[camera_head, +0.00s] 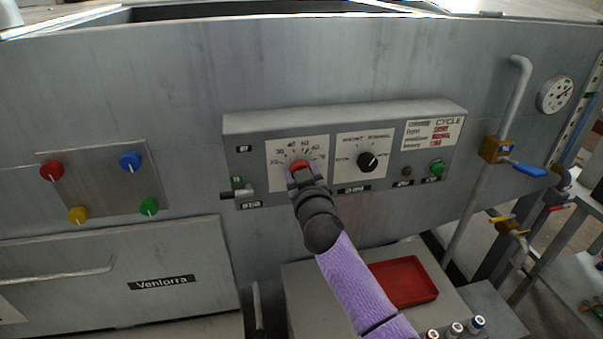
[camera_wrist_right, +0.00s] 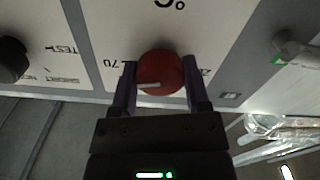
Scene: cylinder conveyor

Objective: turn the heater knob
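The heater knob (camera_head: 299,165) is red and round, on a white dial plate (camera_head: 276,176) with a temperature scale. My right gripper (camera_head: 301,173) reaches it from below in the head view and hides its lower part. In the wrist view the knob (camera_wrist_right: 163,70) sits between the two fingers of my right gripper (camera_wrist_right: 160,82), one on each side, and both appear to touch it. A pale pointer line on the knob lies nearly level there, toward the "70" side. My left gripper is in neither view.
A black selector knob (camera_head: 367,162) is just right of the dial. A small lever (camera_head: 238,193) is to its left, and a green button (camera_head: 437,168) is farther right. A red tray (camera_head: 406,281) lies below right. Pipes with a blue-handled valve (camera_head: 527,169) stand at the right.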

